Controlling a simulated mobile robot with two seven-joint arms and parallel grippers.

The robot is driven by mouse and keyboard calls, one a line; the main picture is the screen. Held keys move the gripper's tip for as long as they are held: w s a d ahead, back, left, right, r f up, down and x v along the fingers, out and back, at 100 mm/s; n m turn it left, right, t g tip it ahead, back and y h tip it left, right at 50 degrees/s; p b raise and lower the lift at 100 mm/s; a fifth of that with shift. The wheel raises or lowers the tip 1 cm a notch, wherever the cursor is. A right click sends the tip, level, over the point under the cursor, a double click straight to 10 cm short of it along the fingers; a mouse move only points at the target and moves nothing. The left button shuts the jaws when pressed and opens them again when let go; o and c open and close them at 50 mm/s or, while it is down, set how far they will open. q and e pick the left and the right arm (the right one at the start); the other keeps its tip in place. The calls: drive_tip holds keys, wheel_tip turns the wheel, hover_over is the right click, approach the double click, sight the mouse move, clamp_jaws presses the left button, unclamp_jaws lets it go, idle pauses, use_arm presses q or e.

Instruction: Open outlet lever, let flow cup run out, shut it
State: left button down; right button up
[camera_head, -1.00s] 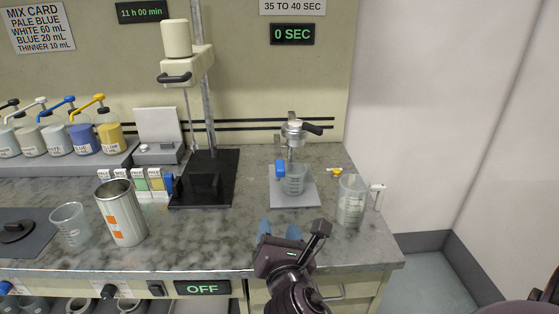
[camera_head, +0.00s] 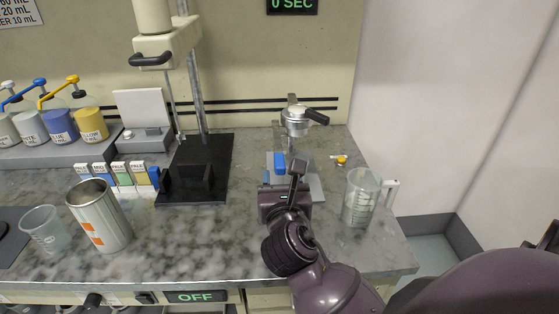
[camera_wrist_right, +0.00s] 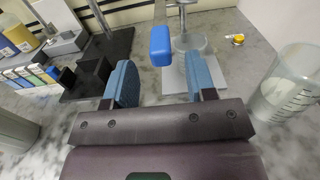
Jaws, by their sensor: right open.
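My right gripper (camera_wrist_right: 161,80) is open and empty, low in front of the stand's pale base plate (camera_wrist_right: 176,84). My left gripper is out of view.
A clear measuring jug (camera_head: 360,200) with a white handle stands close on the right, near the bench edge. A small yellow item (camera_head: 341,160) lies behind it. A black mixer stand (camera_head: 196,185), a metal can (camera_head: 98,215) and a clear cup (camera_head: 45,230) are on the left.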

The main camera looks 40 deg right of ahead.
sight(279, 155)
drive_tip(key=shift+x, duration=3.2)
drive_tip(key=shift+c, duration=0.3)
clamp_jaws()
